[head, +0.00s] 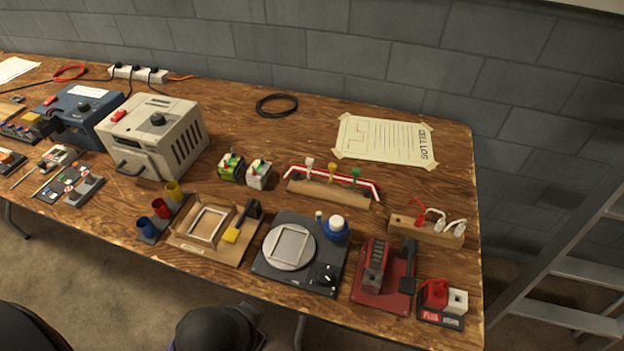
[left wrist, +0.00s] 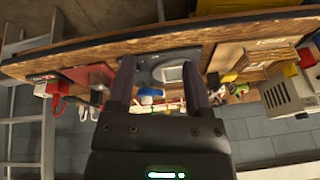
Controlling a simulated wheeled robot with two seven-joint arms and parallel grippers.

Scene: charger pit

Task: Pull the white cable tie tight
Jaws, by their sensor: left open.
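A wooden block (head: 328,193) stands right of the middle of the table in the head view. A red-and-white cable bundle (head: 345,178) runs along it, with three upright ties: a white cable tie (head: 309,163) at the left, a yellow tie (head: 332,171) in the middle and a green tie (head: 356,177) at the right. How tight the white tie is cannot be told. My left gripper (left wrist: 161,75) is open and empty in the left wrist view, near the table's front edge and apart from the cables. My right gripper is not in view.
Nearer the front edge are a dark hotplate-like unit (head: 259,266), a blue-and-white bottle (head: 336,228), a red tool (head: 369,294) and a wooden jig (head: 184,238). Two small boxed units (head: 258,175) stand left of the block.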

